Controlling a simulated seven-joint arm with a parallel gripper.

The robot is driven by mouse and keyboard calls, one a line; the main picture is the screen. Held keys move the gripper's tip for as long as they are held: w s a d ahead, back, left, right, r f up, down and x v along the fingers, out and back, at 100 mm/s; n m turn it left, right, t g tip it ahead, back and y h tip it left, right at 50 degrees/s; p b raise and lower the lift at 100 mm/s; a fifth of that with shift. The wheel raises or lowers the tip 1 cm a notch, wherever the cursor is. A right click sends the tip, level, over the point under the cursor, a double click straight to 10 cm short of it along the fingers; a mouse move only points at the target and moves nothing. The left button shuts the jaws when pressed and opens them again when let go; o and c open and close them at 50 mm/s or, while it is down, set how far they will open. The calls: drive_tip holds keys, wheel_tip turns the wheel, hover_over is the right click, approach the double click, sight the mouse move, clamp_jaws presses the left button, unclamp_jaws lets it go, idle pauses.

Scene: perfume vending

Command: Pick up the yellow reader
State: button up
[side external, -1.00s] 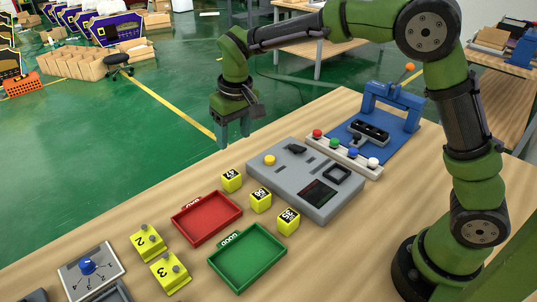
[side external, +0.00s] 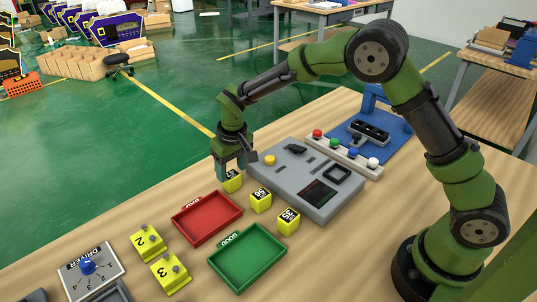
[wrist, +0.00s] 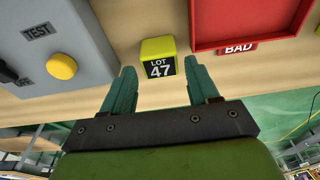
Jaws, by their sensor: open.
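A yellow cube labelled LOT 47 (side external: 232,183) stands upright on the wooden table. It also shows in the wrist view (wrist: 158,58). No yellow thing is marked as a reader. My gripper (side external: 233,172) is open at the LOT 47 cube, its fingers pointing down and partly covering it in the side view. In the wrist view, the cube shows between and just beyond the two green fingertips (wrist: 160,72), with gaps visible on both sides. Two more yellow labelled cubes stand in the row, a middle one (side external: 260,200) and a near one (side external: 288,222).
A grey test box (side external: 300,175) with a yellow button (side external: 270,160) stands right of the cubes. A red BAD tray (side external: 207,220) and a green GOOD tray (side external: 247,258) lie nearer. Yellow numbered blocks 2 (side external: 147,241) and 3 (side external: 170,272) sit left of the trays.

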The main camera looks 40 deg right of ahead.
sight(231, 174)
drive_tip(key=f, duration=0.3)
drive_tip(key=shift+w+f, duration=0.2)
drive_tip(key=shift+w, duration=0.15)
drive_tip(key=c, duration=0.8)
drive_tip(key=shift+o, duration=0.2)
drive_tip(key=shift+r, duration=0.1)
